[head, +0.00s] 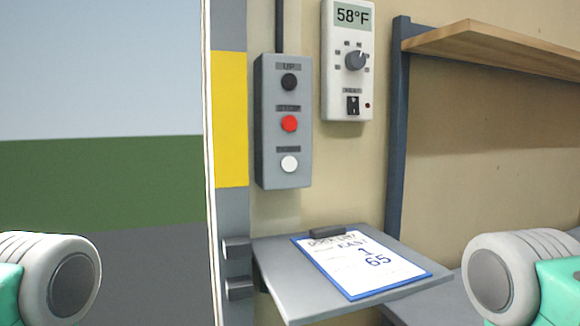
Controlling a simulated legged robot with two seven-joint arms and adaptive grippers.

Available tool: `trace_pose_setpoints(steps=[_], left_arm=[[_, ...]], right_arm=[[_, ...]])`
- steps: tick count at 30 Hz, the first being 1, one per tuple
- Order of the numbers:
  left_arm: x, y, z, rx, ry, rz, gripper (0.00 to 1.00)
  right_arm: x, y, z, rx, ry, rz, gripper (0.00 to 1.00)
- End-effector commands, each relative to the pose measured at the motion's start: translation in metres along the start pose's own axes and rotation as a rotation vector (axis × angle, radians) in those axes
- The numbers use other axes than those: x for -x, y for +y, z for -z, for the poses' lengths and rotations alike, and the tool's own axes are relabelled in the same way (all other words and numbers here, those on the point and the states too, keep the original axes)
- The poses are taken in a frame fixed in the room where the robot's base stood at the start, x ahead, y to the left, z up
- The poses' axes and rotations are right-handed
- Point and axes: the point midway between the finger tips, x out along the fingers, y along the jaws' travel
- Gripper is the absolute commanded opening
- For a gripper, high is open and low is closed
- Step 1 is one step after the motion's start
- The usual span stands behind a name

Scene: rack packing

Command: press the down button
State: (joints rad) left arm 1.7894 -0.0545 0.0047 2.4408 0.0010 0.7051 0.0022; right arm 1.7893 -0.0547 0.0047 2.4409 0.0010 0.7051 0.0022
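Nothing touches the box. Only rounded white and green links of my arms show at the lower left and lower right; neither gripper is in view.
A thermostat panel (348,80) reading 58°F hangs right of the box. Below, a grey shelf (285,295) juts out, bearing a blue clipboard (345,262). A wooden shelf (490,45) is at upper right. An opening to outdoors lies left. The space before the box is clear.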

Motion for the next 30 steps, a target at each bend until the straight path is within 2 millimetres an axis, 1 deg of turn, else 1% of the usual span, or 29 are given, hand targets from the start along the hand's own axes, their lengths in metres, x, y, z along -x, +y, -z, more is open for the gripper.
trace_pose_setpoints(steps=[1, 2, 3, 4, 30], left_arm=[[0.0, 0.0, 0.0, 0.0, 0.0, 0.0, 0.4], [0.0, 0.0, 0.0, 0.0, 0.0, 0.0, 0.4], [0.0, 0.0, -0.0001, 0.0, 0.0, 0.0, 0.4], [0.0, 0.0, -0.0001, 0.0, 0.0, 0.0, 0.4], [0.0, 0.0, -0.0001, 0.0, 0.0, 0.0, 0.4]], right_arm=[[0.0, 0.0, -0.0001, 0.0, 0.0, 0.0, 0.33], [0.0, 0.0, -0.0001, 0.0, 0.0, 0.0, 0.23], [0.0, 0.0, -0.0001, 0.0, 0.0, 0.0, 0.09], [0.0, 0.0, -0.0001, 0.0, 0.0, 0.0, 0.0], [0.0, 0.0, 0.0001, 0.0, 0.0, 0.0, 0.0]])
